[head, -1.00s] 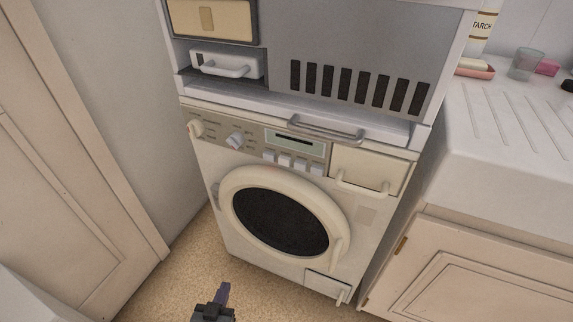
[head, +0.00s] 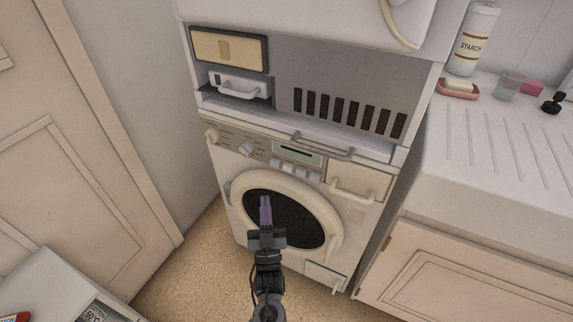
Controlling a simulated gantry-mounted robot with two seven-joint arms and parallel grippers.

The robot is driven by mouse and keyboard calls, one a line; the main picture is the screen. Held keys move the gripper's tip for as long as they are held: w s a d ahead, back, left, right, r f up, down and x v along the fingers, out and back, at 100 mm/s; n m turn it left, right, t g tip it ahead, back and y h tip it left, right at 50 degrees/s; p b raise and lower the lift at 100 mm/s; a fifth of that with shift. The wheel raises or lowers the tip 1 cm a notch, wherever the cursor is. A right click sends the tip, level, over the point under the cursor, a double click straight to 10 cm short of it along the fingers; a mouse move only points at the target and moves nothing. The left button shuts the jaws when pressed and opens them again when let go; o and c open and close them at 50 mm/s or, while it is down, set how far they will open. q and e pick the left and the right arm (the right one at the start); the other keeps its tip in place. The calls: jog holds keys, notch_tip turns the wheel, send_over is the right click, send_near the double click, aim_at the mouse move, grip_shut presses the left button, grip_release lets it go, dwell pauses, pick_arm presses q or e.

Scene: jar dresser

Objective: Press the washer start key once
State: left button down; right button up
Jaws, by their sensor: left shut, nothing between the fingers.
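The washer (head: 356,216) is a white front-loader in the middle of the head view. Its control panel has two knobs, a small display (head: 297,151) and a row of pale keys (head: 302,168) under the display. I cannot read which key is the start key. The round door (head: 310,190) below looks closed. My left gripper (head: 265,203) is shut and empty, its fingers pointing up the picture. It appears in front of the washer door, below the keys, and hides part of the dark glass. My right gripper is not in view.
A slatted unit (head: 350,85) with a grey bar handle (head: 322,147) stands above the washer. A drawer handle (head: 351,191) juts out right of the keys. A ribbed white counter (head: 475,150) with a starch bottle (head: 471,42) is at right. A door (head: 75,180) is at left.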

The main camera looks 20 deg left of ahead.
pick_arm(q)
jog(key=shift+d+r, duration=0.25)
jog(key=shift+r, duration=0.05)
jog(key=shift+a, duration=0.1)
jog(key=shift+w, duration=0.15)
jog(key=b, duration=0.6)
send_near(288, 168)
jog(key=w+a+r, duration=0.1)
jog(key=a+r, duration=0.3)
jog(key=shift+w+d+r+b, duration=0.1)
jog(key=shift+w+d+b, duration=0.05)
jog(key=shift+w, duration=0.35)
jog(key=shift+w+d+b, duration=0.15)
jog(key=shift+w, duration=0.4)
